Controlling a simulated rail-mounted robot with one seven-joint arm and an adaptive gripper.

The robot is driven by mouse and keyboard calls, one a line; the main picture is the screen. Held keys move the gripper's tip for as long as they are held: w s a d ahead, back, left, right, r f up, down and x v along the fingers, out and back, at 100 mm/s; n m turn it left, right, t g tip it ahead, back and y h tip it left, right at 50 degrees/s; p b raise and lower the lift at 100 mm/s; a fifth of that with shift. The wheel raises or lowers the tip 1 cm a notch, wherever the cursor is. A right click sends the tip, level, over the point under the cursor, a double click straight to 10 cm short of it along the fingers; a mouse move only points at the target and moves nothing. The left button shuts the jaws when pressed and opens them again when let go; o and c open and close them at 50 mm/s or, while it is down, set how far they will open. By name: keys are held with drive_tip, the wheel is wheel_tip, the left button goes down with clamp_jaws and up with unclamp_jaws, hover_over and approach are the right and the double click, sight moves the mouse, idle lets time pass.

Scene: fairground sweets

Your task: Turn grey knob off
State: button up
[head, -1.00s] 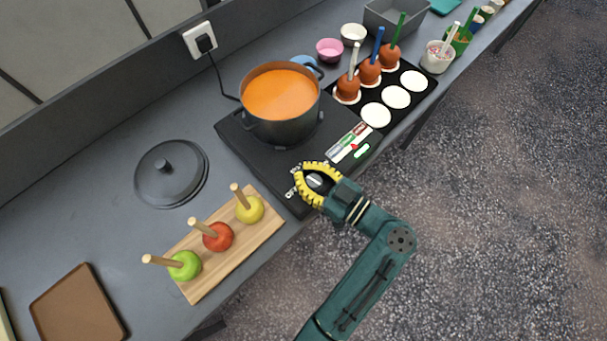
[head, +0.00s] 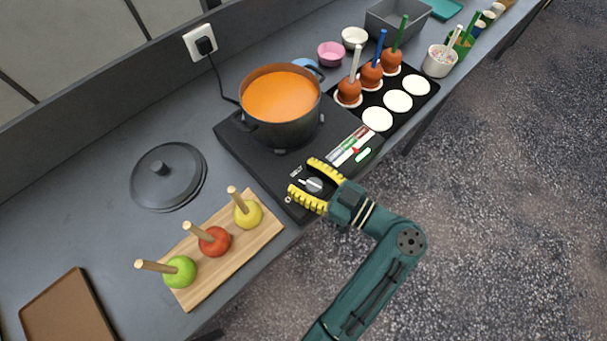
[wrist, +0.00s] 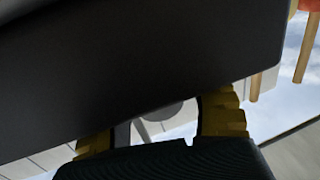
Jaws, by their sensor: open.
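The grey knob (head: 314,185) sits on the front part of the black hob (head: 240,149), with a light pointer line on it and white lettering around it. My gripper (head: 305,181) is open, its two yellow fingers on either side of the knob in the head view. I cannot tell whether a finger touches it. In the wrist view the gripper (wrist: 157,132) shows as two yellow fingers spread apart, with a grey round shape between them that looks like the knob (wrist: 170,112). A dark surface fills much of that view.
A pot of orange liquid (head: 280,98) stands on the hob behind the knob. A coloured indicator panel (head: 350,146) lies right of it. A board with three apples on sticks (head: 205,283) and a pot lid (head: 168,176) lie left. Coated apples stand on a black tray (head: 392,116).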

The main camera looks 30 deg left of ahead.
drive_tip(key=s+d, duration=0.1)
drive_tip(key=d, duration=1.1)
drive_tip(key=shift+o, duration=0.2)
